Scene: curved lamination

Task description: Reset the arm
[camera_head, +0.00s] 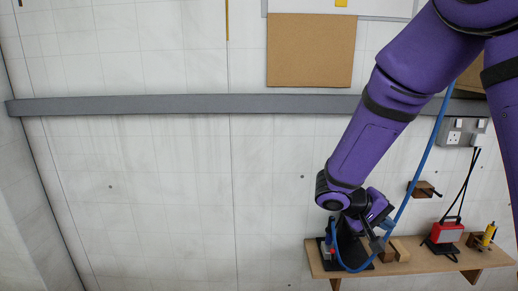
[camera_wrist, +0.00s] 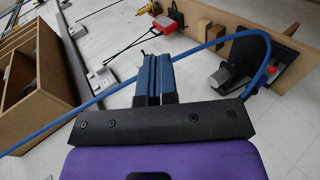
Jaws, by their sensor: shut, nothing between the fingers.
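My purple arm reaches down from the upper right in the head view, with its wrist low in front of the wooden shelf (camera_head: 430,268). My gripper (camera_head: 378,244) is at the shelf's left part and partly hard to make out there. In the wrist view my gripper (camera_wrist: 155,60) shows two blue fingers side by side, shut and with nothing between them.
On the shelf stand a black-based tool (camera_head: 328,252), wooden blocks (camera_head: 400,250), a red device (camera_head: 447,232) and a yellow item (camera_head: 488,234). A socket box (camera_head: 462,132) and cardboard panel (camera_head: 310,50) are on the wall. Left of the shelf is clear.

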